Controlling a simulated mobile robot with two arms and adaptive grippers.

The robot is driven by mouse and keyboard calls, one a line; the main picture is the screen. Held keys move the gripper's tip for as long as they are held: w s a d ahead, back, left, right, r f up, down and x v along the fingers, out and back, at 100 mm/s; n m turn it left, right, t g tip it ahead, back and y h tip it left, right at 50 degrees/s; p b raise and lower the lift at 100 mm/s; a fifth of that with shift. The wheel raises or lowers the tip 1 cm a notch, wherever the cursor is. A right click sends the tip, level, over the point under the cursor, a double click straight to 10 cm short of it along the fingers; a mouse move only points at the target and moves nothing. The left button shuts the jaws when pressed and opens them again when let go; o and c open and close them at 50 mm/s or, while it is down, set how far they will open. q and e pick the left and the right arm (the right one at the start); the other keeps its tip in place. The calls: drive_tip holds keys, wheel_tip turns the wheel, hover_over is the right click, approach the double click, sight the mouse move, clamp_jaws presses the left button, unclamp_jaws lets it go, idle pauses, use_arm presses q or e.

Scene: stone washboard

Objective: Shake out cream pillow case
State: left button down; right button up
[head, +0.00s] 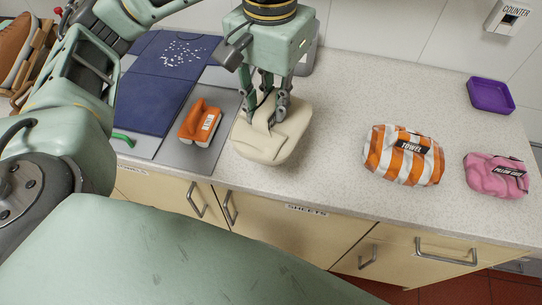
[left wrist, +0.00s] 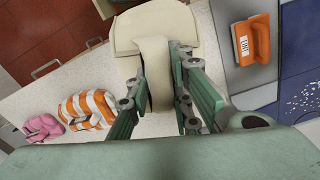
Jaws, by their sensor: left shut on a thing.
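The cream pillow case (head: 275,140) is a folded bundle at the front edge of the counter in the head view. My left gripper (head: 268,112) comes down on it from above, its fingers closed on a raised fold of the cloth. In the left wrist view the pillow case (left wrist: 190,28) hangs between the fingers of my left gripper (left wrist: 158,95), with a strip of cloth pinched in them. Whether the bundle's underside touches the counter is hard to tell. My right gripper is not seen.
An orange brush (head: 201,124) lies on the grey board left of the pillow case, near a dark blue cloth (head: 150,90) with white specks. An orange-striped towel (head: 403,156), a pink pillow case (head: 496,176) and a purple tray (head: 491,95) sit to the right. Counter (head: 345,110) between is clear.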

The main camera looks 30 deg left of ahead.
use_arm(q)
wheel_tip(320, 180, up, 7)
drive_tip(key=shift+a+r, duration=0.1)
drive_tip(key=shift+a, duration=0.05)
wheel_tip(320, 180, down, 20)
wheel_tip(320, 180, up, 20)
hover_over(269, 101)
wheel_tip(269, 101, down, 20)
